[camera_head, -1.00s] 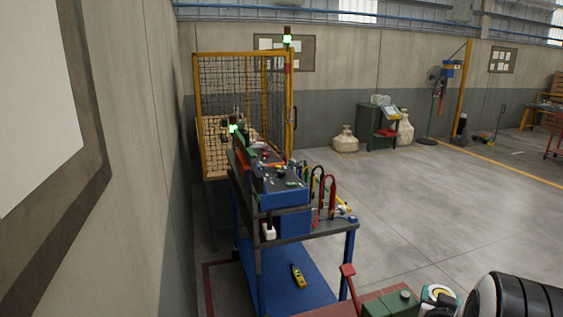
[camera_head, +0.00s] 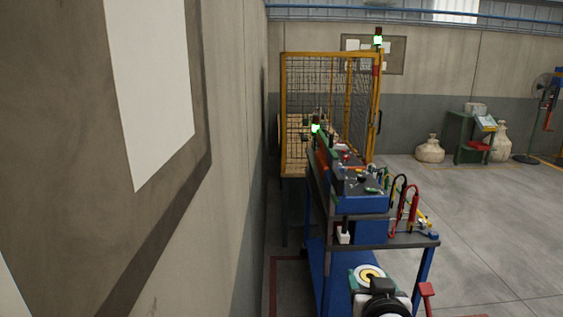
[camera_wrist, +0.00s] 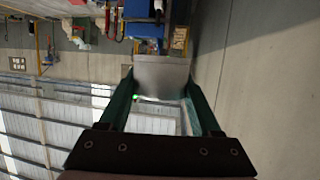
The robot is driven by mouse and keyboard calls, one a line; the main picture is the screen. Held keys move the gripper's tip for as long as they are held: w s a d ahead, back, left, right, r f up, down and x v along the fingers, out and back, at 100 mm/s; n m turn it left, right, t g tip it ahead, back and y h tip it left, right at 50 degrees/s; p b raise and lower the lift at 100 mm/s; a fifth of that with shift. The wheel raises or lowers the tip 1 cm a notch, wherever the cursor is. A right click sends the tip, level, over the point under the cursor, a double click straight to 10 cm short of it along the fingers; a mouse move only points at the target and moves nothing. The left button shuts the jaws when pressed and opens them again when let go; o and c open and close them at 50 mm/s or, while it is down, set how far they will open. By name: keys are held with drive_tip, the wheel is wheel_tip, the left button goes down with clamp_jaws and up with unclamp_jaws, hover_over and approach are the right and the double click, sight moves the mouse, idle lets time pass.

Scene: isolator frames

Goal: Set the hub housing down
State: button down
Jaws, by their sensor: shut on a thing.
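My gripper (camera_wrist: 161,84) shows in the wrist view with two dark green fingers shut on a grey, flat-faced piece, which I take to be the hub housing (camera_wrist: 160,71). It sits between the fingertips and spans the gap. Its far side is hidden. In the head view the end of my arm shows low at the bottom, right of centre, in front of the blue cart. The fingers and housing cannot be made out clearly there.
A blue cart (camera_head: 312,270) carries a dark top with tools and hoses. Behind it stands a yellow-framed mesh cage (camera_head: 284,110). A concrete wall (camera_head: 235,200) runs close along the left. Open floor (camera_head: 480,220) lies to the right. A red lever (camera_head: 427,290) stands near the cart.

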drive_tip(key=shift+s+a+r+n+y, duration=1)
drive_tip(key=shift+s+a+r, duration=0.65)
drive_tip(key=shift+s+a, duration=1.7)
drive_tip(key=s+d+f+m+g+h, duration=0.2)
drive_tip(key=d+f+m+h, duration=0.2)
drive_tip(key=d+f, duration=0.3)
drive_tip(key=s+d+f+m+g+h, duration=0.3)
drive_tip(key=d+f, duration=0.4)
drive_tip(key=d, duration=0.8)
drive_tip(key=s+d+f+m+g+h, duration=0.2)
drive_tip(key=d+f+m+h, duration=0.3)
drive_tip(key=d, duration=0.6)
wheel_tip(320, 180, down, 2)
drive_tip(key=shift+s+d+f+m+g+h, duration=0.1)
drive_tip(key=shift+s+d+m+g+h, duration=0.15)
drive_tip(key=shift+m+g, duration=0.55)
drive_tip(key=shift+a, duration=0.1)
wheel_tip(320, 180, down, 10)
drive_tip(key=shift+r, duration=0.2)
drive_tip(key=shift+f, duration=0.15)
